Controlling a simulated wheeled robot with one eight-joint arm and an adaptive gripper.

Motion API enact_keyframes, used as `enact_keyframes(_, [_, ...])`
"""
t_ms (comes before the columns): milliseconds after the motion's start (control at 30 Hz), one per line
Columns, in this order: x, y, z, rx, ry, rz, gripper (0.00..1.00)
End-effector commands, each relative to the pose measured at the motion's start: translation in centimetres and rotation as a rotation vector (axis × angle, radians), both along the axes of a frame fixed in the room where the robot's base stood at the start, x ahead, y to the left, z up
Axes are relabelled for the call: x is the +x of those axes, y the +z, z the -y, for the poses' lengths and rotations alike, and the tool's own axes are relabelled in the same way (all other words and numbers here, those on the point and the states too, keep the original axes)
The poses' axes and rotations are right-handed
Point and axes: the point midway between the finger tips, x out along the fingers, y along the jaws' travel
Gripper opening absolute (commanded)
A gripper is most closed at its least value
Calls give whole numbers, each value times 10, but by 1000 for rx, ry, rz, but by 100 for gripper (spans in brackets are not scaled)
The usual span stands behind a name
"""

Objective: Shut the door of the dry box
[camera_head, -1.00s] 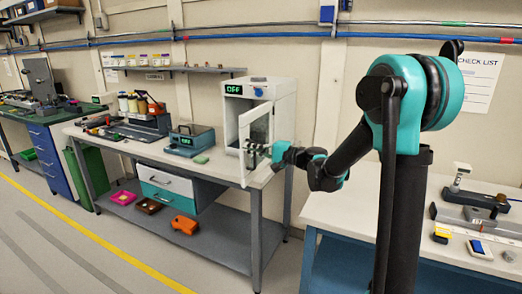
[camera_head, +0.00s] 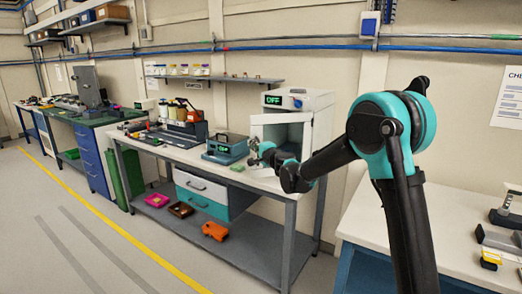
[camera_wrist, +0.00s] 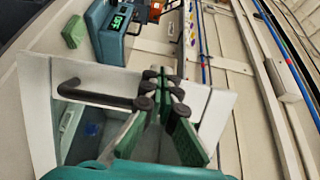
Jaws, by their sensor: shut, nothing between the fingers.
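My gripper (camera_head: 262,150) is at the door's lower front. Its fingers (camera_wrist: 165,88) are shut and hold nothing; whether they touch the door or handle is not clear.
A teal instrument (camera_head: 226,147) and a small green block (camera_head: 237,168) are on the bench left of the box. A shelf (camera_head: 215,79) hangs above. A second white-topped bench (camera_head: 375,212) is at right. The floor in front is clear.

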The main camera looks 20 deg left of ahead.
Motion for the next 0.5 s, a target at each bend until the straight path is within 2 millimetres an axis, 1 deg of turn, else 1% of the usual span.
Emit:
enact_keyframes(33, [8, 0, -6, 0, 1, 0, 0])
enact_keyframes(100, [16, 0, -12, 0, 2, 0, 0])
enact_keyframes(367, [41, 0, -28, 0, 3, 0, 0])
enact_keyframes(500, [53, 0, -37, 0, -86, 0, 0])
